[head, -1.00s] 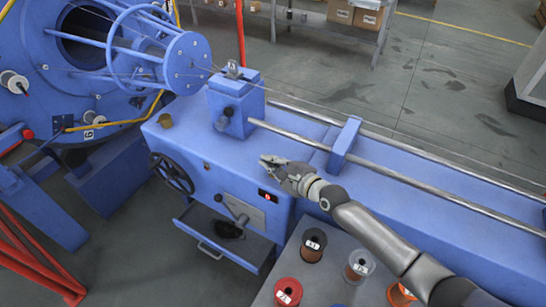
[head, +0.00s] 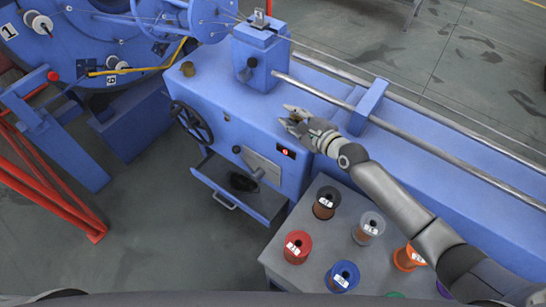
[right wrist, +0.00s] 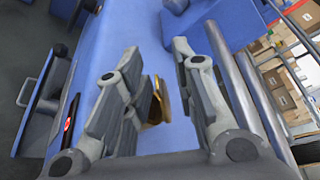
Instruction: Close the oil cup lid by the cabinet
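In the right wrist view a brass piece (right wrist: 158,100) shows between my fingers, low against the blue surface and partly hidden by the left finger. It looks like a cup with a raised lid. The head view does not show this piece; my gripper may cover it. My right gripper (head: 289,117) is open, above the machine top near the front edge; I see nothing held. My left gripper is not in view.
A cabinet drawer (head: 240,190) stands open below a handwheel (head: 192,121). A grey table (head: 330,235) with several wire spools is in front. A blue block (head: 258,58) and a steel rod (head: 310,88) run close behind my right gripper.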

